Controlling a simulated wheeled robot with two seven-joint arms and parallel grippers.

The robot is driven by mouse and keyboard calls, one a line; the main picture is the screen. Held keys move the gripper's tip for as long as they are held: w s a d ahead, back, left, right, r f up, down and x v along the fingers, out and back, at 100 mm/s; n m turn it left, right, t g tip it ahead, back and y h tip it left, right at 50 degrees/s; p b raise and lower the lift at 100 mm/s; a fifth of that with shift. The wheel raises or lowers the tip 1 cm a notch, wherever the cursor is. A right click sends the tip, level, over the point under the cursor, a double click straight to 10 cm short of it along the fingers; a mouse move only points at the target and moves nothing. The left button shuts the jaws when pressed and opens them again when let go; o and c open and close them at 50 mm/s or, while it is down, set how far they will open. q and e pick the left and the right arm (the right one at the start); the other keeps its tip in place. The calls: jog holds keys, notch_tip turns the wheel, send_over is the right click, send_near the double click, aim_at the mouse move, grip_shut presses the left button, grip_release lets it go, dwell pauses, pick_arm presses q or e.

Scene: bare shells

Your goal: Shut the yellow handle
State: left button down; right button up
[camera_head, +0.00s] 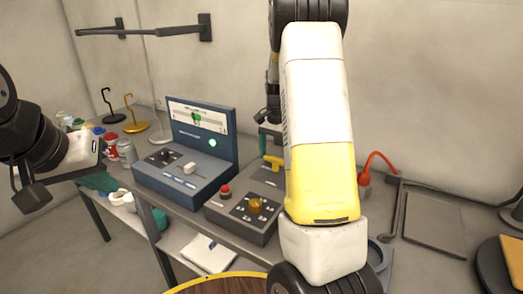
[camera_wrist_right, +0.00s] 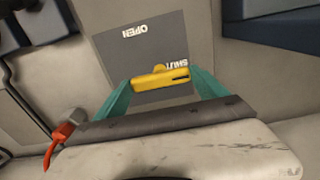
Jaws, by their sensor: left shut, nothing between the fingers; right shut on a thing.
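In the right wrist view the yellow handle (camera_wrist_right: 160,79) lies across a grey plate with upside-down OPEN and SHUT labels. It is beside SHUT and partly covers that word. The teal fingers of my right gripper (camera_wrist_right: 162,92) stand on either side of the handle, shut on it.
A blue console (camera_head: 190,178) stands left of the grey box (camera_head: 245,218), which has a red button and a yellow knob. Jars and hook stands are at the back left. A red hooked tube (camera_head: 378,158) is right of my right arm. A round wooden top is in front.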

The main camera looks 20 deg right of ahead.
aim_at(276, 158)
dwell(0.3)
jog(key=o, duration=1.3)
notch_tip(276, 158, up, 7)
jog(key=shift+r, duration=0.45)
